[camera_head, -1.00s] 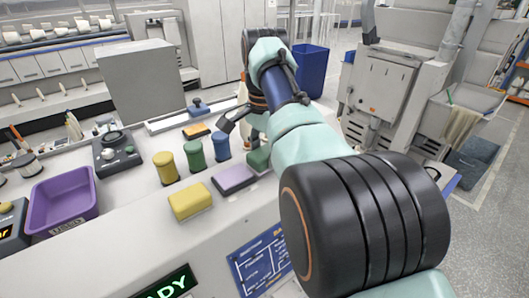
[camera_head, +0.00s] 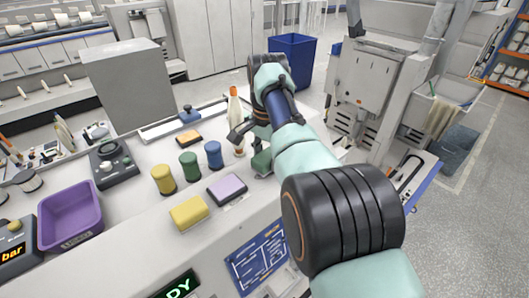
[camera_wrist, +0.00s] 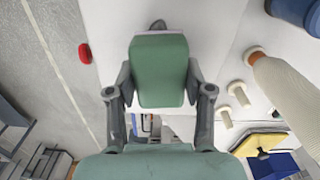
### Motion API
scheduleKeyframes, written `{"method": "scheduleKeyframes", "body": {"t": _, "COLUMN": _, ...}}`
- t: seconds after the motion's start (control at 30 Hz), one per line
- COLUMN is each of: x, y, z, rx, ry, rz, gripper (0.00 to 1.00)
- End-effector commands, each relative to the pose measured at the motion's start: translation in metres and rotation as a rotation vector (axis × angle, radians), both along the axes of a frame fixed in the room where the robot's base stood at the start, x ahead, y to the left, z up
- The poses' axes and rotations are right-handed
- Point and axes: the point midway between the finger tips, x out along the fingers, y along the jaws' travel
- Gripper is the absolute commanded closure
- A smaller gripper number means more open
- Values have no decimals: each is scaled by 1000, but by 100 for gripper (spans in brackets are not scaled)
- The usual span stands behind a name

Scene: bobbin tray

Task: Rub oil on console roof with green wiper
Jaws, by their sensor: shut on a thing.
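The green wiper (camera_wrist: 160,70) is a green block between my two gripper fingers (camera_wrist: 158,92) in the wrist view. My gripper (camera_head: 255,140) is shut on it. In the head view the green wiper (camera_head: 262,160) shows low at the right end of the console roof (camera_head: 140,215), a pale flat top, partly covered by my gripper. I cannot tell whether it touches the roof. No oil patch can be made out.
A yellow block (camera_head: 188,212) and a purple block (camera_head: 228,188) lie left of my gripper. Yellow, green and blue cylinders (camera_head: 213,154) stand behind them. An orange-tipped cone (camera_head: 234,108) stands close behind my gripper. A purple tray (camera_head: 70,215) is far left.

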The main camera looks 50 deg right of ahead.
Motion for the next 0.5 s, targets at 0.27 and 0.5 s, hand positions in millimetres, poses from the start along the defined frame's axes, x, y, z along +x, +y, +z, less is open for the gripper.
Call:
{"method": "scheduleKeyframes", "body": {"t": 0.27, "x": 0, "y": 1, "z": -6, "rx": 0, "ry": -1, "rz": 0, "gripper": 76}}
{"method": "scheduleKeyframes", "body": {"t": 0.5, "x": 2, "y": 11, "z": -10, "rx": -1, "ry": -1, "rz": 0, "gripper": 76}}
